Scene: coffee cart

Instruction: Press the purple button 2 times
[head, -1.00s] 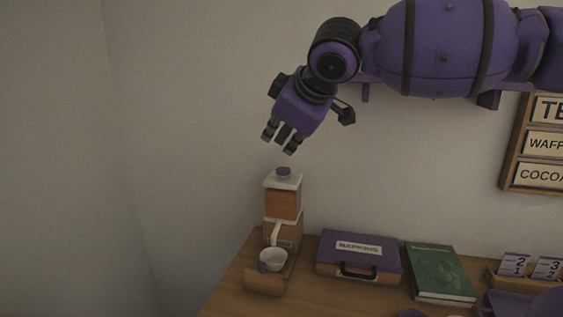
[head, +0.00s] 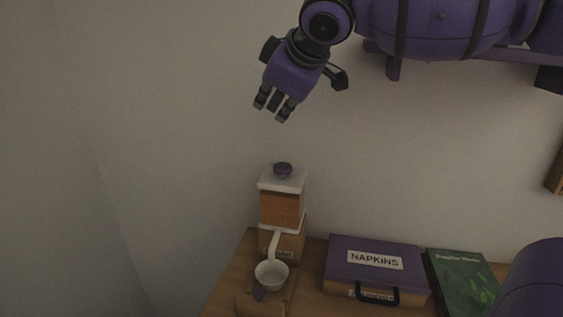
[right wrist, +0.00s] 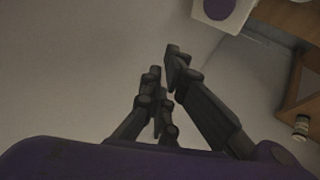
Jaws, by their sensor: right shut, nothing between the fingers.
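The purple button (head: 283,169) is a round knob on the white top of an orange and white dispenser (head: 282,208) at the cart's left end. It also shows at the top of the right wrist view (right wrist: 219,6). My right gripper (head: 271,106) is above the button and slightly left of it in the head view, pointing down, with a clear gap between them. Its fingers (right wrist: 163,85) are shut and empty. My left gripper is not seen.
A white cup (head: 271,275) stands under the dispenser's spout. A purple napkins box (head: 376,270) and a green book (head: 462,280) lie to the right on the wooden cart top (head: 232,287).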

